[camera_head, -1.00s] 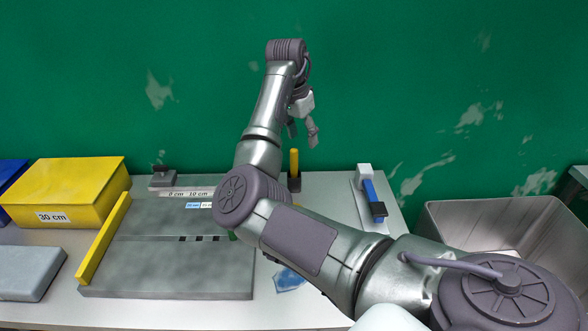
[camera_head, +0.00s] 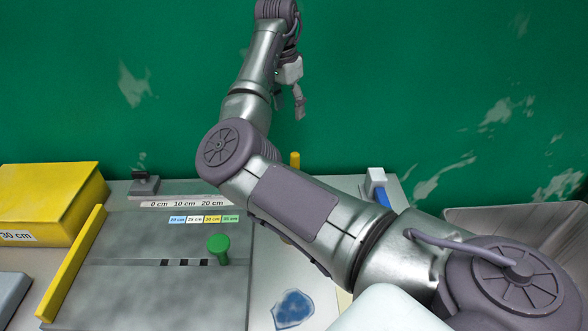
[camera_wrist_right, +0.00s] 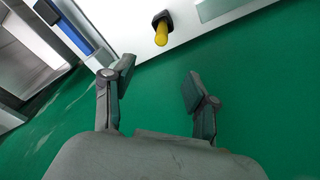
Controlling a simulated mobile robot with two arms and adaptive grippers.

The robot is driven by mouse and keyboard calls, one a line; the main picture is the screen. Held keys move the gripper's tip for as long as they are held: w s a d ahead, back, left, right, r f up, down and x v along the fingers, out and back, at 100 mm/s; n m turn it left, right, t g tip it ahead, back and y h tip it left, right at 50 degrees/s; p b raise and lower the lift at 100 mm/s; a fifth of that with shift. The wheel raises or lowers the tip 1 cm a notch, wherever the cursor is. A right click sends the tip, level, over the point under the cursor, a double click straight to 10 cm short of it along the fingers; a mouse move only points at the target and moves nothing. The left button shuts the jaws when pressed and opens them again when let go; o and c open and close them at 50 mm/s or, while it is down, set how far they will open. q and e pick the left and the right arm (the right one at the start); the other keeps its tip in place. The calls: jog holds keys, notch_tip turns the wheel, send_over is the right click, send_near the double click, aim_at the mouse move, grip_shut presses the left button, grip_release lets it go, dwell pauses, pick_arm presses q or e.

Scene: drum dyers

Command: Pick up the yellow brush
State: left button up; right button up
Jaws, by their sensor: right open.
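The yellow brush (camera_head: 295,159) is at the back edge of the table in the head view. Only the top of its yellow handle shows above my right arm, which hides the rest. In the right wrist view the brush (camera_wrist_right: 161,33) shows a yellow handle with a dark base on the pale table. My right gripper (camera_head: 298,100) is up against the green wall, above and apart from the brush. In the wrist view the gripper (camera_wrist_right: 160,82) is open and empty, with the brush beyond its fingertips. My left gripper is not in view.
A grey board (camera_head: 120,285) with a green knob (camera_head: 219,248) and a yellow bar lies left. A yellow box (camera_head: 50,195) stands beside it. A blue and white tool (camera_head: 376,183) is right of the brush. A metal bin (camera_head: 500,218) is at right.

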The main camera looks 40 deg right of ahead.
jog(key=b, duration=0.5)
send_near(294, 154)
jog(key=f, duration=0.5)
jog(key=f+p, duration=0.1)
jog(key=f, duration=0.1)
jog(key=shift+s+d+f, duration=0.1)
jog(key=shift+d+f, duration=0.3)
jog(key=shift+d+f+p, duration=0.15)
jog(key=shift+f+p, duration=0.15)
jog(key=shift+f, duration=0.25)
jog(key=f, duration=0.2)
jog(key=d+f+p, duration=0.1)
jog(key=f, duration=0.1)
jog(key=shift+f, duration=0.15)
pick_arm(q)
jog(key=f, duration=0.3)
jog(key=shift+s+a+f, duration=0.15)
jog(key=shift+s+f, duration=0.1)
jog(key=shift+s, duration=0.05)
pick_arm(e)
jog(key=shift+c, duration=0.4)
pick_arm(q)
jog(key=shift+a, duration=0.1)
pick_arm(e)
grip_shut()
